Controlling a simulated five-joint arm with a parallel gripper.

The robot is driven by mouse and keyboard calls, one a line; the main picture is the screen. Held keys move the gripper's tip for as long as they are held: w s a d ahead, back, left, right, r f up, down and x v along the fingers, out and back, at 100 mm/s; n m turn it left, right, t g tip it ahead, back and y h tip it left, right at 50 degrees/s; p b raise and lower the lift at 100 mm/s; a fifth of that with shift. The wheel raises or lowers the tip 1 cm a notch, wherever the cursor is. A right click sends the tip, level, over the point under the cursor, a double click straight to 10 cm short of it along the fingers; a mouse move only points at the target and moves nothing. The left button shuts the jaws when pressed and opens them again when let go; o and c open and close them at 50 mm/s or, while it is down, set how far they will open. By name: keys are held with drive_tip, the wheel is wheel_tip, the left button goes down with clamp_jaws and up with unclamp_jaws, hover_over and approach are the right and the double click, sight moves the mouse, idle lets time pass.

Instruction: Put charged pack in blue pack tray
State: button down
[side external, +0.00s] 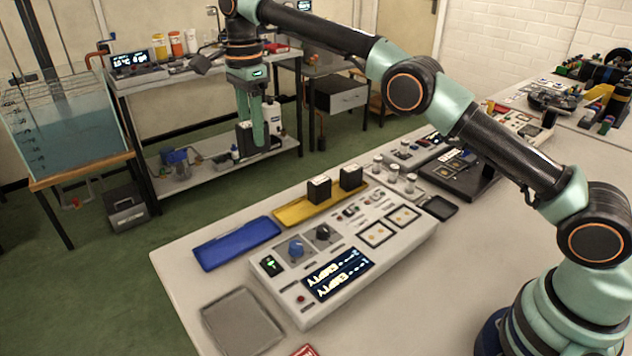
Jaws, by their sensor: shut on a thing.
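My gripper (256,141) points down in the upper left-middle of the side view. It is shut on a dark pack (243,138), partly hidden by the green fingers and held in the air above the blue tray in the picture. The blue pack tray (238,244) lies empty at the table's left edge. A yellow tray (290,215) beside it carries two black packs with pale tops, one on the left (319,190) and one on the right (351,178). The charger (400,238) has a display (338,274) reading EMPTY twice.
A grey tray (242,322) lies at the table's near left. Small capped cylinders (394,173) and a black device (460,172) stand behind the charger. A shelved cart (215,145) stands across the floor. The space above the blue tray looks clear.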

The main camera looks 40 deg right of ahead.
drive_tip(key=shift+s+a+f, duration=0.1)
drive_tip(key=shift+s+a, duration=0.05)
drive_tip(key=shift+a, duration=0.45)
drive_tip(key=shift+s+a, duration=0.1)
drive_tip(key=shift+a, duration=0.45)
drive_tip(key=shift+a+f, duration=0.1)
drive_tip(key=shift+f, duration=0.1)
wheel_tip(320, 180, down, 20)
drive_tip(key=shift+r, duration=0.25)
drive_tip(key=shift+f, duration=0.1)
drive_tip(key=shift+c, duration=2)
unclamp_jaws()
drive_tip(key=shift+f, duration=0.1)
